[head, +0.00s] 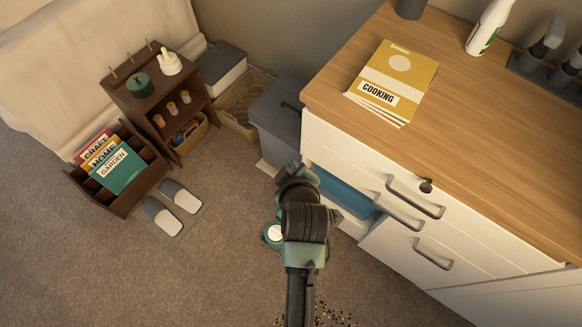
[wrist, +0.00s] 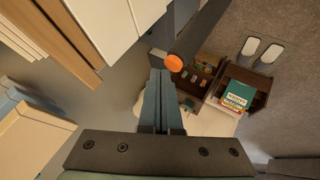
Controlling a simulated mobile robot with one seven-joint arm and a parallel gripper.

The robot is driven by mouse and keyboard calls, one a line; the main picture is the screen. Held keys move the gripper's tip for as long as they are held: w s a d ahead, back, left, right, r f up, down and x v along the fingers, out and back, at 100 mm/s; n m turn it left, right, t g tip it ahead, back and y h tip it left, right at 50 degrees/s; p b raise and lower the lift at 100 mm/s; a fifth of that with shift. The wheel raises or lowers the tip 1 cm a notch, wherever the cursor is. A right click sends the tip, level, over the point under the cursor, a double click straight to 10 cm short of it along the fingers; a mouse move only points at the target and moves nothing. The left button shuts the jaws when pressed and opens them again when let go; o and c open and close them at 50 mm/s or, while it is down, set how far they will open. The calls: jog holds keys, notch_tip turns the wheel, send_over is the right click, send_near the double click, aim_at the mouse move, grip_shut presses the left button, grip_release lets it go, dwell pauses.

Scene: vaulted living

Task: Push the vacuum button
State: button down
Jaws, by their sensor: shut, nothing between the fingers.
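In the wrist view, my gripper (wrist: 160,73) is shut and empty, its two blue-grey fingers side by side. A flat orange disc (wrist: 174,63) shows just beside the fingertips. I cannot tell if it is the vacuum's button or if the fingers touch it. No vacuum body is clearly visible in either view. In the head view, my arm hides my fingers and part of the floor. A small round teal part with a white face (head: 274,233) shows beside my arm; I cannot tell what it belongs to.
A white drawer cabinet (head: 470,262) with a wooden top stands at right, cookbooks (head: 393,80) on it. A grey bin (head: 278,120) stands at its left end. A brown shelf (head: 150,95), a book rack (head: 130,195) and slippers (head: 178,197) are at left. Crumbs (head: 335,315) lie on open carpet.

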jog(key=shift+f, duration=0.1)
dwell(0.4)
jog(key=shift+f, duration=0.4)
jog(key=shift+r, duration=0.1)
jog(key=shift+r+p, duration=0.35)
jog(key=shift+p, duration=0.05)
notch_tip(320, 180, up, 6)
jog(key=p, duration=0.6)
dwell(0.5)
